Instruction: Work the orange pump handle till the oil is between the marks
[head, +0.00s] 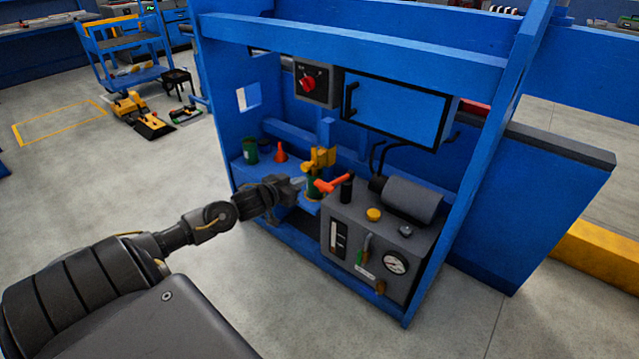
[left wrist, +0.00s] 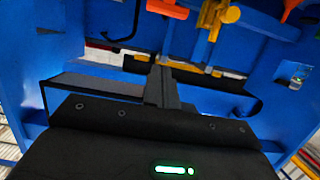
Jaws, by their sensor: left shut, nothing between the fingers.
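The orange pump handle (head: 332,184) sticks out beside a black cylinder on top of the grey oil unit (head: 372,250). A sight gauge (head: 338,239) with a white strip is on the unit's front; its oil level and marks are too small to read. My left gripper (head: 299,184) is shut and empty, just left of the handle's end; I cannot tell whether they touch. In the left wrist view its closed fingers (left wrist: 162,85) point toward the blue frame, and an orange piece (left wrist: 168,8), likely the handle, shows at the top edge. My right gripper is out of view.
A yellow fixture (head: 319,158) stands behind the handle, with an orange funnel (head: 280,152) and a green can (head: 250,151) to its left. A pressure gauge (head: 395,264) and a yellow cap (head: 374,214) are on the unit.

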